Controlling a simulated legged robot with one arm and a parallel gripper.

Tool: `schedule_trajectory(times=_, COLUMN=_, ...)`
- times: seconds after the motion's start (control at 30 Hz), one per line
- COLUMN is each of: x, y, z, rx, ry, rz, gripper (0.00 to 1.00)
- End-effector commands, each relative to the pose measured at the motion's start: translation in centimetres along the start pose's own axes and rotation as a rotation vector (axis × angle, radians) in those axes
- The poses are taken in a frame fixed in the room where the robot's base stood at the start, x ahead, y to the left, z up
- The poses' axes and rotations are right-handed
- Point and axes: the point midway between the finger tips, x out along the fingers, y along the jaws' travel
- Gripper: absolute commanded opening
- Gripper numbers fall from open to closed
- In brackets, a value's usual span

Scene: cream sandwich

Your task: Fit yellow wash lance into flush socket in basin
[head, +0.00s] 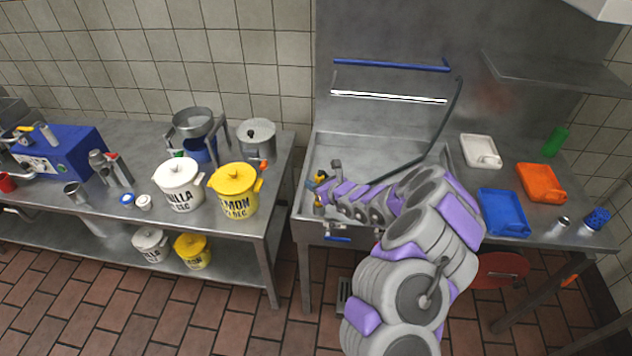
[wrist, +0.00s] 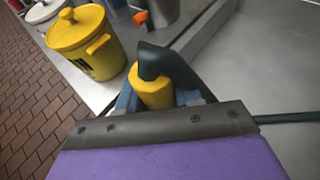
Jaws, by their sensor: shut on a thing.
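The yellow wash lance (wrist: 152,92) stands in my gripper (wrist: 155,103) in the wrist view, with a dark angled head on top. My gripper is shut on its yellow body. In the head view my gripper (head: 321,187) is at the left front part of the steel basin (head: 350,150), close to its left wall. A dark hose (wrist: 285,118) runs off to the right in the wrist view. The lance's lower end is hidden in the wrist view. I cannot make out the flush socket in either view.
A yellow lidded bucket (head: 235,192) and a white one (head: 180,187) stand on the left table. White (head: 481,151), orange (head: 540,181) and blue (head: 503,211) containers lie right of the basin. A blue rail (head: 390,64) is on the back wall.

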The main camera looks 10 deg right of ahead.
Motion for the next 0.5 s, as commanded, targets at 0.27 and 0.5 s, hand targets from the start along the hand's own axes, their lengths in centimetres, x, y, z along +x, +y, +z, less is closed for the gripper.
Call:
schedule_trajectory(times=0.27, x=0.18, y=0.01, z=-0.40, rx=0.000, ry=-0.001, rz=0.000, gripper=0.40)
schedule_trajectory(times=0.5, x=0.17, y=0.00, z=-0.41, rx=0.000, ry=0.000, rz=0.000, gripper=0.63)
